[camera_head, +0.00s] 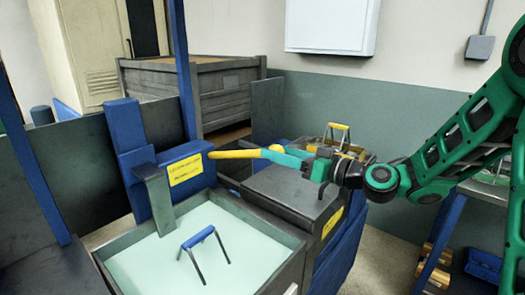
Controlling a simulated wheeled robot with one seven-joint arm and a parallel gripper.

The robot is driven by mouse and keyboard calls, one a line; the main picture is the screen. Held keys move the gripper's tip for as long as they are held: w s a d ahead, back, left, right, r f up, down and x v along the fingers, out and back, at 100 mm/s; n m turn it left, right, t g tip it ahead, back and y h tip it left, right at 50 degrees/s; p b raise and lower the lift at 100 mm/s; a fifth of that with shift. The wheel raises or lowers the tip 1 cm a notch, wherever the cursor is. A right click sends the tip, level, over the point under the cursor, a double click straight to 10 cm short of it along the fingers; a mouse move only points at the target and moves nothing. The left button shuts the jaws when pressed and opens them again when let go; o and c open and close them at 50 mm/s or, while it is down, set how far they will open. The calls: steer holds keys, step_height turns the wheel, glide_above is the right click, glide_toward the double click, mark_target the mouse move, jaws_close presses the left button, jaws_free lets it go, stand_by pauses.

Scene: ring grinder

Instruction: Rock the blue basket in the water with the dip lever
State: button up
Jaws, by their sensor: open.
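The dip lever (235,154) is a yellow bar that sticks out to the right from a blue housing (150,165) with yellow labels. My gripper (274,153), with teal fingers, is open at the lever's free right end. I cannot tell whether the fingers touch the lever or have it between them. Pale green water (150,262) fills a dark-walled tank in the foreground. The blue basket (201,236) shows only as a blue handle on dark side bars standing up from the water. Its lower part is hidden under the surface.
A dark cabinet (290,192) stands right of the tank, below my gripper. A yellow-handled carrier (340,127) is behind my gripper. A blue-legged rack (440,245) stands at the right, under my arm. A large grey crate (150,90) is at the back.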

steer(key=shift+x, duration=2.6)
steer(key=shift+c, duration=0.6)
